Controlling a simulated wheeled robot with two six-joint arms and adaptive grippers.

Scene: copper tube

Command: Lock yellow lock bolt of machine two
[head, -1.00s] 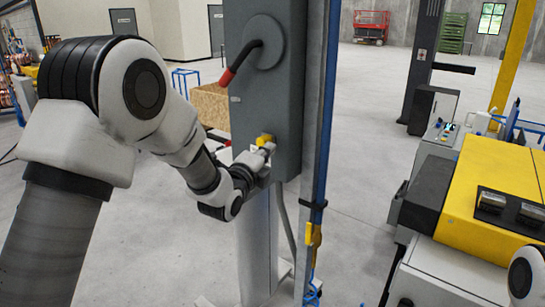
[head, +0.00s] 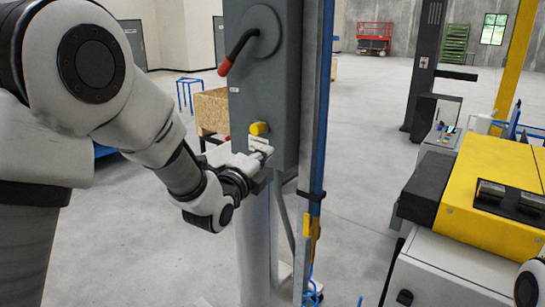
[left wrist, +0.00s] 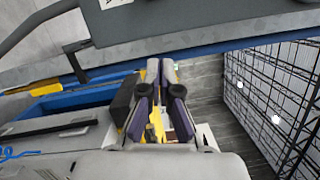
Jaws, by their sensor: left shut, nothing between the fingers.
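The yellow lock bolt (head: 259,128) sticks out of the lower side of the grey machine box (head: 264,85) in the head view. My left gripper (head: 263,148) is just below the bolt, close to the box's lower edge. Its fingers are shut and hold nothing. In the left wrist view the two fingers of my left gripper (left wrist: 161,72) lie close together, pointing up the picture. I cannot make out the bolt in that view. My right gripper is not in view.
A black lever with a red grip (head: 225,67) stands out above the bolt. A blue post (head: 317,110) runs along the box's right side. A yellow and white machine (head: 490,190) stands at right, with open floor between. A wooden crate (head: 212,108) is behind.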

